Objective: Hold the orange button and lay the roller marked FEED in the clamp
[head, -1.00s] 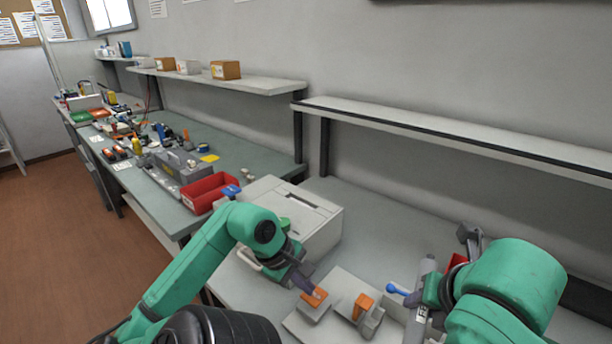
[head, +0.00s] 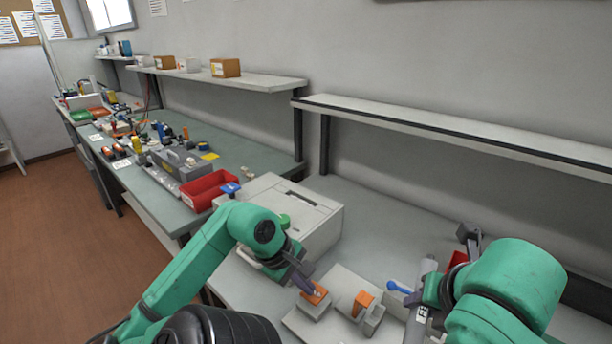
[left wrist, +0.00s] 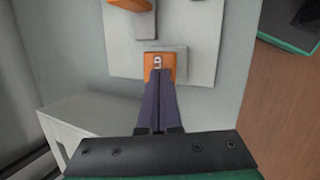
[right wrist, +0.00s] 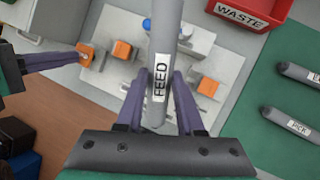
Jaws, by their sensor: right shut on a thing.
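The orange button (head: 320,292) sits on a small grey block. My left gripper (head: 314,289) has its fingers together, tips down on the button's top; the left wrist view shows the button (left wrist: 152,62) with a lock mark. My right gripper (right wrist: 158,95) is shut on the grey roller marked FEED (right wrist: 160,75), holding it near one end. The roller also shows in the head view (head: 418,316). Below it is the clamp, with an orange block (right wrist: 122,50), another orange block (right wrist: 207,87) and a blue handle (head: 399,286). The roller covers part of the clamp.
The light base plate (right wrist: 100,85) carries the button and clamp. A red WASTE bin (right wrist: 250,12) and a green mat (right wrist: 290,100) with more labelled rollers (right wrist: 291,123) lie to the right. A white printer-like box (head: 290,210) stands behind my left arm.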

